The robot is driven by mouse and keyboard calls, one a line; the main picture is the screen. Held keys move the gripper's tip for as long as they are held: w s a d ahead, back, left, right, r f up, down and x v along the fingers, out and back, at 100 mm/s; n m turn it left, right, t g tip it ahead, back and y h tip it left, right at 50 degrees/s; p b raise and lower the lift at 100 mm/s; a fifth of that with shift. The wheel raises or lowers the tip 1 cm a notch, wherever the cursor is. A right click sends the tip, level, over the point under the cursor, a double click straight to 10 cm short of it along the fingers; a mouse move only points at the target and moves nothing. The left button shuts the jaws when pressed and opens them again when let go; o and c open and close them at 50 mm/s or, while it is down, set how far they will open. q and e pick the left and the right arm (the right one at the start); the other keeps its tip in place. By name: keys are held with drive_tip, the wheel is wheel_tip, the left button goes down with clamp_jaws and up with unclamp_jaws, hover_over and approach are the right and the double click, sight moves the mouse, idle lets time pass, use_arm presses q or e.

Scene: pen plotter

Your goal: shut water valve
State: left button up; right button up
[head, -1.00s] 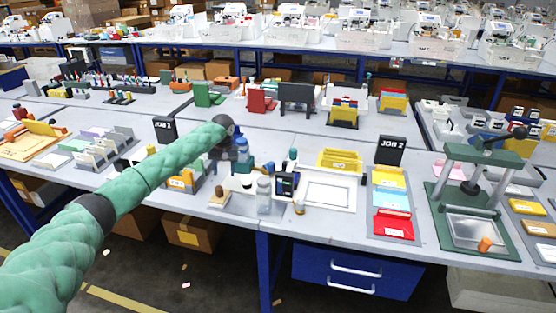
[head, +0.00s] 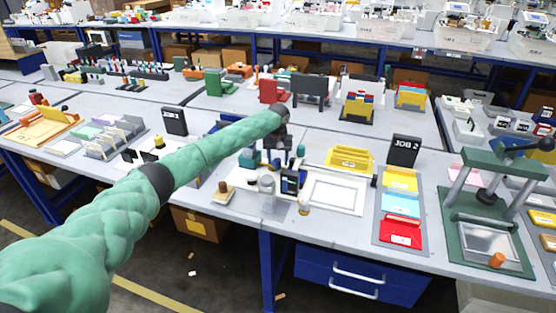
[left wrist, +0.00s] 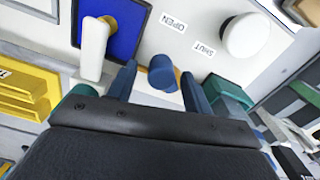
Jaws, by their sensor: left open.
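In the left wrist view, a pale plate carries the labels OPEN (left wrist: 173,24) and SHUT (left wrist: 202,50). A blue rounded knob (left wrist: 164,75), which looks like the water valve's handle, stands beside these labels. My left gripper (left wrist: 157,80) is open, with one blue finger on each side of the knob; contact cannot be told. In the head view my left gripper (head: 278,150) is over the small station at the middle of the table and hides the valve there. My right gripper is not in view.
A white cap (left wrist: 243,36), a white upright piece (left wrist: 94,46) and a blue panel (left wrist: 122,35) are close around the fingers.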

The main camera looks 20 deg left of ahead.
use_arm(q)
drive_tip(key=shift+f, duration=0.7)
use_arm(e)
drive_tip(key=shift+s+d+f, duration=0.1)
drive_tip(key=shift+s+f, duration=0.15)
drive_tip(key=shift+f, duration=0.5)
use_arm(q)
drive_tip(key=shift+c, duration=0.2)
drive_tip(key=shift+s, duration=0.1)
drive_tip(key=c, duration=0.9)
drive_tip(key=shift+a, duration=0.1)
